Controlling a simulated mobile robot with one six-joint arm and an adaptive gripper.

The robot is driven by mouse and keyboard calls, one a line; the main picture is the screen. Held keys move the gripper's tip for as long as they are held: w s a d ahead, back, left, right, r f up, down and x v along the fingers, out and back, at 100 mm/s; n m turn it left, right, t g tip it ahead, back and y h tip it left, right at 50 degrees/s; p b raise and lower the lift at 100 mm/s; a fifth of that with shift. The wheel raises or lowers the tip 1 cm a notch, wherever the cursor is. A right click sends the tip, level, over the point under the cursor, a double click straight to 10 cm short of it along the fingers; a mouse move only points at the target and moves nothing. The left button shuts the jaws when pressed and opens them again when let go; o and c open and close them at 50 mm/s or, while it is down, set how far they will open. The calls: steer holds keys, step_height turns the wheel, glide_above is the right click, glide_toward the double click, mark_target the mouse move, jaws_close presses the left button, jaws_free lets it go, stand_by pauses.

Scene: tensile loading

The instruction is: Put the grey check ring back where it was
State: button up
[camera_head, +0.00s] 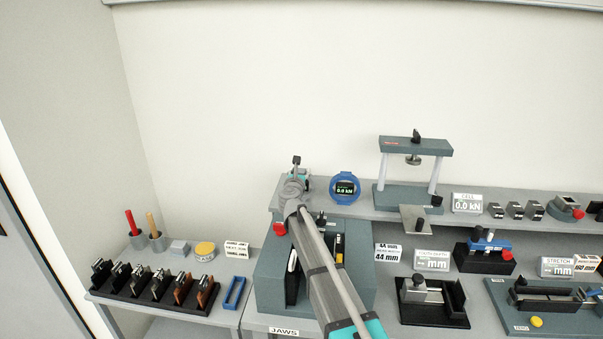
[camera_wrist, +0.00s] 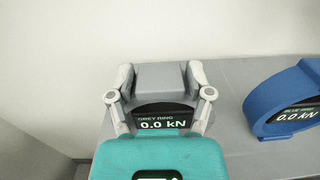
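The grey check ring (camera_wrist: 162,80) is in the wrist view, with a dark display reading "GREY RING 0.0 kN". My gripper (camera_wrist: 160,76) has one finger against each side of its grey body, with no clear gap. The ring is at the shelf (camera_wrist: 228,90); I cannot tell whether it rests on it or is just above. In the head view my gripper (camera_head: 296,182) is at the left end of the raised shelf (camera_head: 362,208), and the arm and gripper mostly hide the ring.
The blue ring (camera_wrist: 285,103), reading 0.0 kN, stands close to the right; it also shows in the head view (camera_head: 345,188). A small press frame (camera_head: 416,147) stands farther right. The grey jaws block (camera_head: 270,275) is below my arm. A wall is behind the shelf.

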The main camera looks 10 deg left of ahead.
steer(key=shift+o, duration=0.9)
steer(key=shift+r, duration=0.1)
steer(key=s, duration=1.2)
steer(key=shift+a, duration=0.3)
